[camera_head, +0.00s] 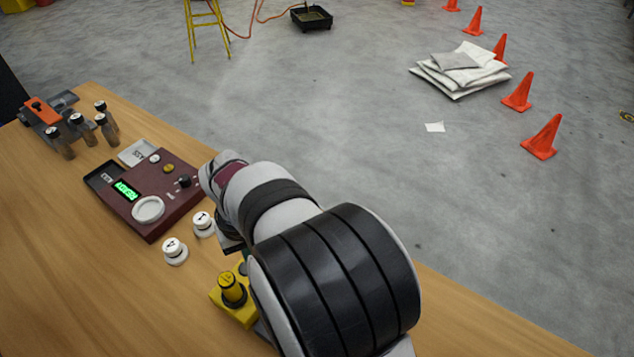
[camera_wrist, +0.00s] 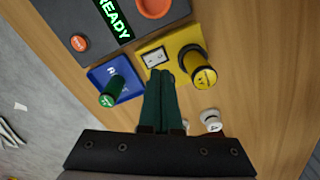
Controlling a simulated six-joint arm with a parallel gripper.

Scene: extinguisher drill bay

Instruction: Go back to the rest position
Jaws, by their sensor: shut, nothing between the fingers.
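My gripper (camera_wrist: 160,78) shows in the wrist view with its two dark green fingers together and nothing between them. The fingertips lie in the picture between a blue pad (camera_wrist: 128,92) with a green-topped cylinder (camera_wrist: 110,92) and a yellow pad (camera_wrist: 172,45) with a black and yellow cylinder (camera_wrist: 198,65). I cannot tell how high the fingers are above the wooden table (camera_wrist: 255,70). In the head view my arm covers most of the gripper; the yellow pad (camera_head: 238,312) shows beside the arm.
A maroon device (camera_head: 165,190) with a lit green display stands on the table. Two white knobs (camera_head: 203,224) (camera_head: 175,251) stand near it. A dark box reading READY (camera_wrist: 72,18) shows in the wrist view. Orange cones (camera_head: 541,137) stand on the floor.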

